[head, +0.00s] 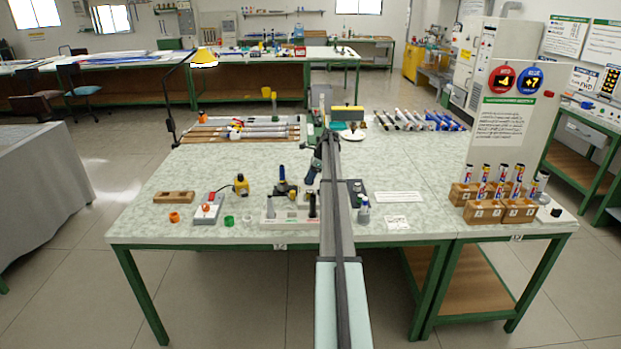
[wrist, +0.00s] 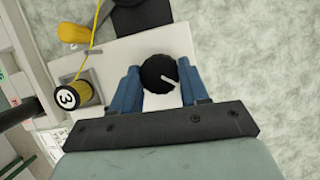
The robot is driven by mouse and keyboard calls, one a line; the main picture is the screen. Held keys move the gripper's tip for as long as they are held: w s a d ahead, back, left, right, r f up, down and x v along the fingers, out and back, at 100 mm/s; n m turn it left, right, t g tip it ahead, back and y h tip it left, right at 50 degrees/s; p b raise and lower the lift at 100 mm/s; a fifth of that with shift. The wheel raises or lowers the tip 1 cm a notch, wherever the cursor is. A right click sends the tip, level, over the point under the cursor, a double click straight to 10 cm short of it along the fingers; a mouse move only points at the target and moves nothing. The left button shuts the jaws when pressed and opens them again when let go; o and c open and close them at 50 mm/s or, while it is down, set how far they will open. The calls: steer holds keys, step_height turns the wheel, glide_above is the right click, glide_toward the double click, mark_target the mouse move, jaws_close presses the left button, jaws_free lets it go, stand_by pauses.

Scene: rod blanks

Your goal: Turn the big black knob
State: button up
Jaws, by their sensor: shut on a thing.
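The big black knob (wrist: 156,74) is round and dark, with a white pointer line aimed to the lower right in the wrist view. It sits on a white plate (wrist: 115,52). My gripper (wrist: 159,68) has its blue fingers on either side of the knob and is shut on it. In the head view my arm reaches over the table, and a blue part that looks like my gripper's fingers (head: 314,172) shows beside it. I cannot make out the held knob in the head view.
In the wrist view a yellow piece (wrist: 74,33) with a yellow cord and a black-and-yellow cylinder marked 3 (wrist: 72,96) lie left of the knob. A black block (wrist: 141,14) is above it. Wooden blocks with upright tubes (head: 484,212) stand at the table's right.

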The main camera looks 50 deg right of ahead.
steer(key=shift+d+n+g, duration=0.1)
steer(key=shift+n+g, duration=0.2)
steer(key=shift+n, duration=0.5)
steer(key=o, duration=1.1)
steer(key=shift+c, duration=0.2)
steer(key=v, duration=1.3)
steer(key=shift+d+r, duration=0.3)
steer(key=shift+d, duration=0.1)
steer(key=shift+s+a, duration=0.1)
